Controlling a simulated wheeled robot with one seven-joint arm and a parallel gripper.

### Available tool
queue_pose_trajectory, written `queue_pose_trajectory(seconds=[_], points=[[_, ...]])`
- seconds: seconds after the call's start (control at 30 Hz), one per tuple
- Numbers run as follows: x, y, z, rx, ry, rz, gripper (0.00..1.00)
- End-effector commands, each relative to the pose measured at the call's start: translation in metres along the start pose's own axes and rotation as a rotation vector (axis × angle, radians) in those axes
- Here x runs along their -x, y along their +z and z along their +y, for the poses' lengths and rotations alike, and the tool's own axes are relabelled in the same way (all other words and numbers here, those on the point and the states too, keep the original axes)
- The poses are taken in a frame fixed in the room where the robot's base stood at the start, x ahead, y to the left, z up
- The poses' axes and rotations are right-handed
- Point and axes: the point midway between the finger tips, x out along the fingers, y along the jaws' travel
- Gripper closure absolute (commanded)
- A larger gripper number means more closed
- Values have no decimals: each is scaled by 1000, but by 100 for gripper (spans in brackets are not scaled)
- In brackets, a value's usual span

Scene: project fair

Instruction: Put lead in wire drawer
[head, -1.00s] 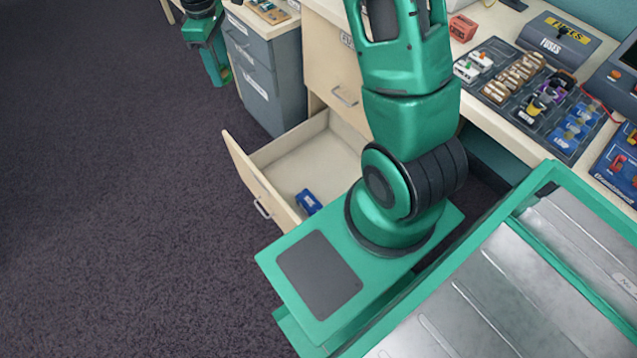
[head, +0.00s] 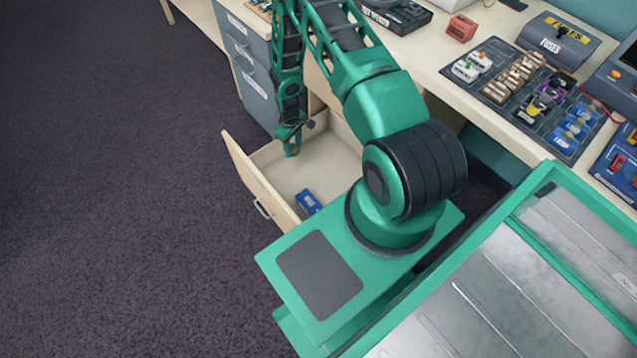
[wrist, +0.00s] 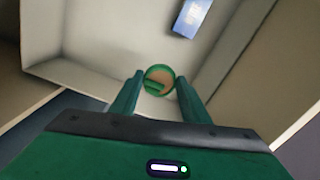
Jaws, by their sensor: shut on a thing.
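My gripper (head: 290,140) points down over the open drawer (head: 262,187), near its far left corner. In the wrist view my gripper (wrist: 160,76) has its fingers closed on a small round green and orange-tan piece, the lead (wrist: 159,82). The drawer floor lies beyond the lead in the wrist view; I cannot tell the exact gap. A blue block (head: 309,202) lies inside the drawer towards the front right, and it also shows in the wrist view (wrist: 192,16). The drawer's label is hidden.
A grey cabinet (head: 258,90) stands left of the drawer. The bench above holds a dark tray (head: 520,95) with several components, a red block (head: 461,28) and a fuses box (head: 558,42). The drawer floor is mostly clear; open carpet (head: 110,180) lies to the left.

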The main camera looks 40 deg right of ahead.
Motion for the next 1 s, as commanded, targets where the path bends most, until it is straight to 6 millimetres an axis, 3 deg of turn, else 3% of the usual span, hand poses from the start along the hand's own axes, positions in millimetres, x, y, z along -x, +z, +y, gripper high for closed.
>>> queue_pose_trajectory(seconds=[0.03, 0.2, 0.4, 0.6, 0.8, 1.0], points=[[-24, 19, 3, -15, -4, -8, 83], [-88, 69, 13, -42, -3, -7, 83], [-134, 114, 18, -51, -2, -4, 83], [-156, 129, 20, -52, -2, -1, 83], [-189, 129, 20, -51, -1, 0, 83], [-207, 129, 20, -51, 0, 0, 83]])
